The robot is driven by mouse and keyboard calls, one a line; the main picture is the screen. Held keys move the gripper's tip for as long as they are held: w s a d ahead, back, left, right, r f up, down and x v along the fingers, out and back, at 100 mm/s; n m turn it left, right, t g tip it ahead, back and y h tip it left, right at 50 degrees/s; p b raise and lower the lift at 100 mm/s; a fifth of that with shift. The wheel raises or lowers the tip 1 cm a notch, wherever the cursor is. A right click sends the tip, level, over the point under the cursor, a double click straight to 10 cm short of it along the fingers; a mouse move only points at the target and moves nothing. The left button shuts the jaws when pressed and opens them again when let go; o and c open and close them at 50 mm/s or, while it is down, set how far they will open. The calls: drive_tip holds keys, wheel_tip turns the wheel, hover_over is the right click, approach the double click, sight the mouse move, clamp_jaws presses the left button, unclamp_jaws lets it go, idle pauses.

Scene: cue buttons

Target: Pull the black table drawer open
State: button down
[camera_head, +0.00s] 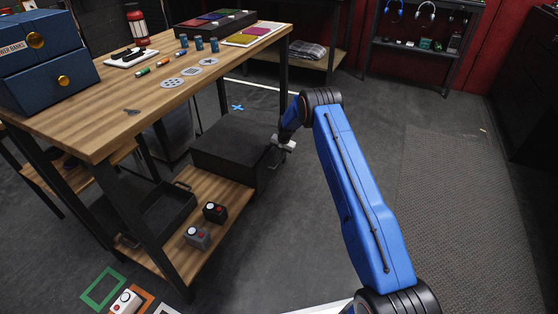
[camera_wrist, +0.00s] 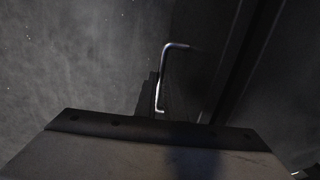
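The black drawer unit (camera_head: 232,142) sits under the wooden table at its right end. Its front side faces right, toward my arm. My gripper (camera_head: 285,143) is low beside that front, near its far upper corner. In the wrist view a thin metal bar handle (camera_wrist: 164,78) stands out from a dark panel, just beyond the edge of my gripper's broad body (camera_wrist: 150,150). The fingertips cannot be made out there, so I cannot tell whether they are around the handle or touching it. In the head view they are small and partly hidden by my wrist.
The wooden table (camera_head: 110,105) carries blue drawers (camera_head: 45,65), a red lantern (camera_head: 137,24) and small items. Its lower shelf (camera_head: 218,184) holds a black tray (camera_head: 155,217) and two button boxes. A dark table leg stands just behind my gripper. Floor to the right is clear.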

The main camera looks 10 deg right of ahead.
drive_tip(key=s+d, duration=1.2)
drive_tip(key=d, duration=0.5)
drive_tip(key=shift+s, duration=0.25)
drive_tip(key=c, duration=1.8)
unclamp_jaws()
drive_tip(key=shift+c, duration=0.2)
wheel_tip(320, 180, up, 17)
drive_tip(key=s+d, duration=0.2)
drive_tip(key=shift+d, duration=0.35)
drive_tip(key=shift+w, duration=0.1)
